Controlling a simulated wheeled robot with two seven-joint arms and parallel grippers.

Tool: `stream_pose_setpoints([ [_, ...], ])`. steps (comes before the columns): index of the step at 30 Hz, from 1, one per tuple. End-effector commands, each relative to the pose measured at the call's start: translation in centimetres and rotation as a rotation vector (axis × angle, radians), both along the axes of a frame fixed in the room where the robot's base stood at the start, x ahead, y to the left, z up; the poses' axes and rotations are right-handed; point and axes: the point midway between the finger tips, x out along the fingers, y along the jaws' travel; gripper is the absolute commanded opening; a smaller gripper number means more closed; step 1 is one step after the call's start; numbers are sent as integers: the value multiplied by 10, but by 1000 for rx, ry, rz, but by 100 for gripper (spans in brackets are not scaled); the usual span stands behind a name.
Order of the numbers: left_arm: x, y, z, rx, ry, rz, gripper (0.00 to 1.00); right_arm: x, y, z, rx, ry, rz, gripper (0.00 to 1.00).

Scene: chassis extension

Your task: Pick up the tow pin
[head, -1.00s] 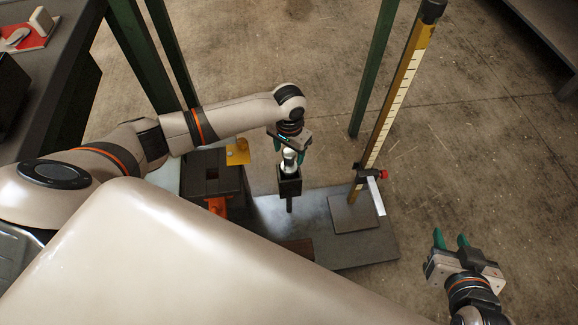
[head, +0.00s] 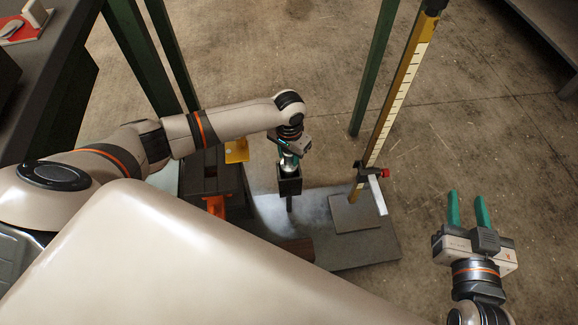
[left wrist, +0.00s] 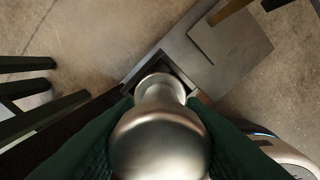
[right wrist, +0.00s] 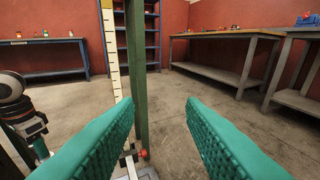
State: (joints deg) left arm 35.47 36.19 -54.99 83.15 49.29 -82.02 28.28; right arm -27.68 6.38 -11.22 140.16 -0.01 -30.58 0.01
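The tow pin is a shiny metal pin with a round knob. It stands upright in a dark square socket (head: 290,186), and its knob (left wrist: 160,140) fills the lower middle of the left wrist view. The tow pin (head: 289,163) also shows in the head view, just under my left gripper (head: 291,154). The green fingers of my left gripper lie on either side of the knob, which hides their inner faces. I cannot tell whether they press on it. My right gripper (head: 468,208) is open and empty, at the right, away from the pin.
A yellow measuring post (head: 398,95) with a red-knobbed clamp (head: 384,173) stands right of the socket on a grey base plate (head: 368,250). Green posts (head: 375,70) rise behind. A dark table (head: 50,75) is at the left. Open floor lies at the right.

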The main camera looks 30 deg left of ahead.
Motion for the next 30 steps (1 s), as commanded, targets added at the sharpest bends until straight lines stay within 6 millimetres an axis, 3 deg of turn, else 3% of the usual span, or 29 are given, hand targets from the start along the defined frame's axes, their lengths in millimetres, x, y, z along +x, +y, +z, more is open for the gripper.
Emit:
stream_pose_setpoints([
  [1,0,0,0,0,0,0,18,0,0,0,0,0,0,36],
  [5,0,0,0,0,0,0,0,0,0,0,0,1,-1,36],
  [23,1,0,5,-2,-4,0,0,-1,-1,-1,-4,18,-1,36],
  [30,2,0,21,-3,-5,0,0,-10,-6,-22,-39,160,-9,36],
])
